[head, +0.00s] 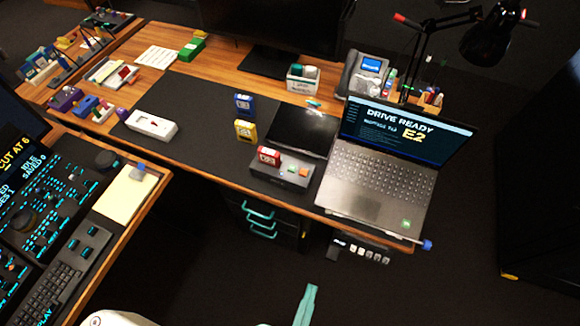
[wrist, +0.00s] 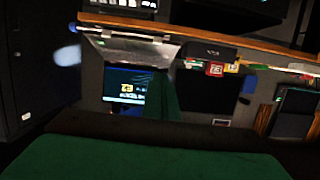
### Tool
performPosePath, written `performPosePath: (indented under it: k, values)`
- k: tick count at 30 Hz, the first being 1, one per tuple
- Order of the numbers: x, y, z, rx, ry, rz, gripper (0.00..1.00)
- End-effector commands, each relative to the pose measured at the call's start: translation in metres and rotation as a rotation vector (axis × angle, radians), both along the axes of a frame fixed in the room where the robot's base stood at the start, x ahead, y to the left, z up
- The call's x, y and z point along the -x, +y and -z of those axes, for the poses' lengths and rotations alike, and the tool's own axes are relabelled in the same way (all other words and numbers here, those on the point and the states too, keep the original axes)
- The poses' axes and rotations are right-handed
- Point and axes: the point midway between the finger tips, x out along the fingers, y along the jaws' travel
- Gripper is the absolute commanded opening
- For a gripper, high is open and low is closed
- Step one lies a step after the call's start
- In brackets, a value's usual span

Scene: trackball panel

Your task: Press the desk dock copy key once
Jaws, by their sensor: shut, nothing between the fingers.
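The desk dock (head: 268,173) is a low dark grey box on the front edge of the wooden desk, left of the laptop. A red block (head: 269,156) stands on its left part. Small green (head: 292,168) and orange (head: 303,173) keys and a blue light (head: 281,174) show on its right part. I cannot read which key is copy. The dock also shows upside down in the wrist view (wrist: 208,50). My gripper (head: 312,288), with teal fingers, is shut and empty, low in front of the desk, well apart from the dock.
The open laptop (head: 380,185) reads "DRIVE READY" and "E2". Blue (head: 243,102) and yellow (head: 244,130) blocks stand on the dark desk mat (head: 200,105). A black lamp (head: 488,38) overhangs the right side. A control console (head: 50,220) is at left. The floor before the desk is clear.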

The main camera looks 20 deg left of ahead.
Motion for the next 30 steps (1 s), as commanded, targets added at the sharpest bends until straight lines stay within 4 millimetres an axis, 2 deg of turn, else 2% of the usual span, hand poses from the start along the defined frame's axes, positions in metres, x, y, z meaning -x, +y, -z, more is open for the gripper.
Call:
performPosePath:
  k: [5,12,16,23,30]
  values:
    - [-0.027,0.004,0.015,-0.147,0.022,0.039,0.0]
    - [-0.096,0.026,0.045,-0.542,0.105,0.119,0.0]
    - [-0.135,0.042,0.053,-0.754,0.162,0.153,0.0]
    - [-0.201,0.076,0.052,-1.095,0.289,0.207,0.0]
    - [-0.26,0.111,0.032,-1.383,0.453,0.27,0.0]
